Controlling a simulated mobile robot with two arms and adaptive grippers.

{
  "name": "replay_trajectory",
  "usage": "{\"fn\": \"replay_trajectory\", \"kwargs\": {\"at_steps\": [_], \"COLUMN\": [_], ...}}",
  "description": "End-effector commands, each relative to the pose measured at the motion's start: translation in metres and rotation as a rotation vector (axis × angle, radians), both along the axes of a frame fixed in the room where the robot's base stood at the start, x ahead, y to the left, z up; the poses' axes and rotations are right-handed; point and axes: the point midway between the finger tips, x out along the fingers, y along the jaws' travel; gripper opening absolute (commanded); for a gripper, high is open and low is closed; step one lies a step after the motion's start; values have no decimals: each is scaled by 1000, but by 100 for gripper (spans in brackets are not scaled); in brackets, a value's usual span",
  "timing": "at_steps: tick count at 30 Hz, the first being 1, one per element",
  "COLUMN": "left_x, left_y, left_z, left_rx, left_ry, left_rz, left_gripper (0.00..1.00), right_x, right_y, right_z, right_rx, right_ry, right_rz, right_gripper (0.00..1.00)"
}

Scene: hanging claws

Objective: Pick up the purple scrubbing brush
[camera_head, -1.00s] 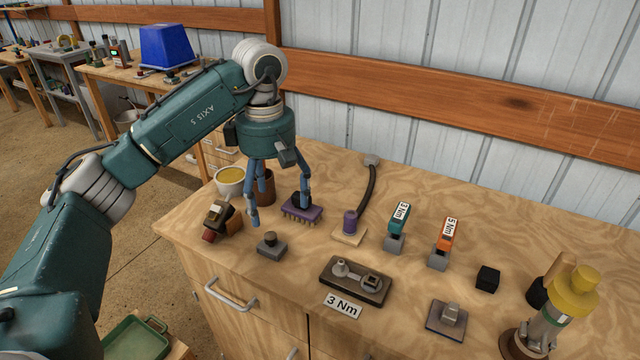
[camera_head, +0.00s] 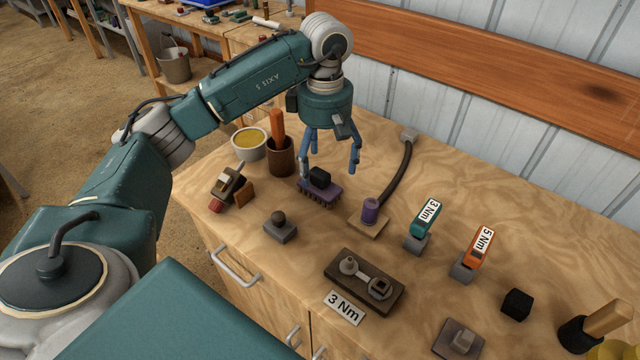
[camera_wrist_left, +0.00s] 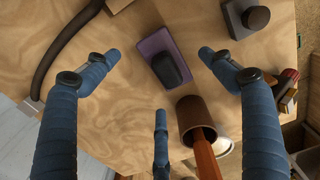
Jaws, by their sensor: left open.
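The purple scrubbing brush (camera_head: 321,191) lies bristles down on the wooden bench, with a black grip block on its top. In the left wrist view the brush (camera_wrist_left: 158,49) shows from above, between and a little beyond the blue fingers. My left gripper (camera_head: 328,168) is open and empty, its fingers spread above and around the brush. It also shows in the left wrist view (camera_wrist_left: 150,75); I see no finger touching the brush. My right gripper is not in view.
A brown cup (camera_head: 281,158) with an orange handle and a bowl of yellow stuff (camera_head: 249,143) stand left of the brush. A purple cylinder (camera_head: 370,211) with a dark hose is to its right. A grey knob block (camera_head: 281,228) sits in front.

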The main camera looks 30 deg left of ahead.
Motion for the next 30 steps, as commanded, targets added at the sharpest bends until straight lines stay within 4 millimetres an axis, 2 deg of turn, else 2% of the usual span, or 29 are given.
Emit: {"fn": "replay_trajectory", "kwargs": {"at_steps": [3, 7, 11, 17, 20, 25, 26, 30], "left_x": [1, 3, 3, 4, 4, 4, 4, 4], "left_y": [5, 6, 6, 6, 6, 6, 6, 6], "left_z": [-14, -34, -45, -46, -46, -46, -46, -46], "left_rx": [0, -1, 0, 0, 0, 0, 0, 0], "left_ry": [7, 4, 2, 0, 0, 1, 1, 0], "left_rz": [2, 0, 0, 0, 0, 0, 0, 0], "left_gripper": [82, 82, 82, 82, 66, 32, 29, 29], "right_x": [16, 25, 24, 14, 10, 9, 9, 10], "right_y": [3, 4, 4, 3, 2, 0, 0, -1], "right_z": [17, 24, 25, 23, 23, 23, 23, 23], "right_rx": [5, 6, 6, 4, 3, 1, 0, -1], "right_ry": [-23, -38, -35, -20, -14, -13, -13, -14], "right_rz": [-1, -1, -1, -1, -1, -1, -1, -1], "right_gripper": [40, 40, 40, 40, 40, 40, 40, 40]}}
